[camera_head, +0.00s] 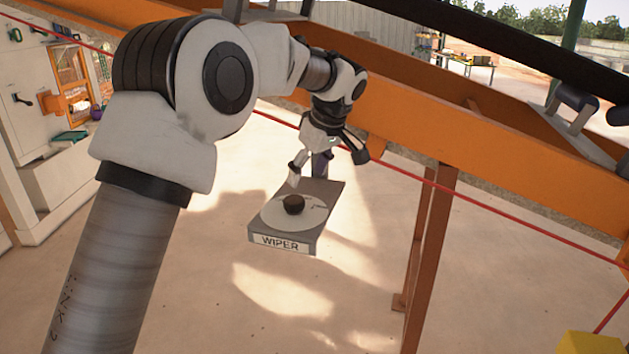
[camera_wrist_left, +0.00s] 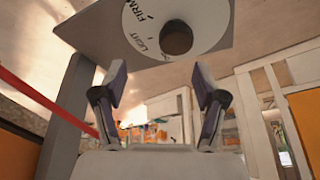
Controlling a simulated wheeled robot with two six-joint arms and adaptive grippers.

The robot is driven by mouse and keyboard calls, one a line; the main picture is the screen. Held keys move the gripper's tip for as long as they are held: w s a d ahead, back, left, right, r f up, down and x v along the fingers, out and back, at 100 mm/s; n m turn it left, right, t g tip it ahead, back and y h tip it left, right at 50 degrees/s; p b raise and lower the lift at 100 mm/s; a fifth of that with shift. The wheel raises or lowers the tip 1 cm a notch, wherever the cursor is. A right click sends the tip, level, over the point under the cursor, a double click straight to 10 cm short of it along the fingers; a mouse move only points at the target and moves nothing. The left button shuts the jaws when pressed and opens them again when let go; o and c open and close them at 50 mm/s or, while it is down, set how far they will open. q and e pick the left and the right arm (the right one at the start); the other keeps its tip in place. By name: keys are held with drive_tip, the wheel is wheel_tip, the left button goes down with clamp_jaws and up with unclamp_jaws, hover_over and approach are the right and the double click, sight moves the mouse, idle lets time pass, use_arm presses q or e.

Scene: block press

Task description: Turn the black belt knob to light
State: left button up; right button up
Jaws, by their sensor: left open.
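The black knob (camera_head: 294,204) stands in the middle of a round white dial (camera_head: 312,218) on top of a grey box (camera_head: 327,193) whose front label reads WIPER. My left gripper (camera_head: 308,172) is just behind the knob, by the back of the box. In the left wrist view the knob (camera_wrist_left: 176,37) sits beyond my open, empty fingers (camera_wrist_left: 159,82), which do not touch it. The dial (camera_wrist_left: 206,15) there shows the words LIGHT and FIRM. I cannot tell which word the knob points at. My right gripper is in neither view.
An orange beam (camera_head: 400,125) runs behind the box, with an orange post (camera_head: 430,250) to its right. A red line (camera_head: 470,198) crosses behind my left arm. A white workbench (camera_head: 50,165) stands at the left. A yellow block (camera_head: 592,343) is at the bottom right.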

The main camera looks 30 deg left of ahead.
sight(295, 198)
use_arm(q)
drive_tip(key=shift+s+a+f, duration=0.1)
drive_tip(key=shift+a+f, duration=0.05)
drive_tip(key=shift+a, duration=0.05)
drive_tip(key=s+f+p, duration=0.2)
drive_tip(key=s, duration=0.1)
drive_tip(key=shift+s+a+f, duration=0.15)
drive_tip(key=shift+a+f, duration=0.1)
drive_tip(key=shift+a, duration=0.1)
drive_tip(key=f, duration=0.1)
drive_tip(key=w+a+f, duration=0.1)
drive_tip(key=w+f, duration=0.1)
drive_tip(key=shift+w+a+f, duration=0.1)
drive_tip(key=shift+a+f, duration=0.1)
drive_tip(key=shift+a, duration=0.05)
drive_tip(key=shift+w, duration=0.15)
drive_tip(key=shift+d+r, duration=0.1)
drive_tip(key=shift+d, duration=0.05)
drive_tip(key=shift+c, duration=0.7)
drive_tip(key=shift+s+d+r, duration=0.1)
drive_tip(key=shift+s+r, duration=0.1)
drive_tip(key=shift+s, duration=0.25)
drive_tip(key=c, duration=0.5)
drive_tip(key=shift+s, duration=0.1)
drive_tip(key=c, duration=0.5)
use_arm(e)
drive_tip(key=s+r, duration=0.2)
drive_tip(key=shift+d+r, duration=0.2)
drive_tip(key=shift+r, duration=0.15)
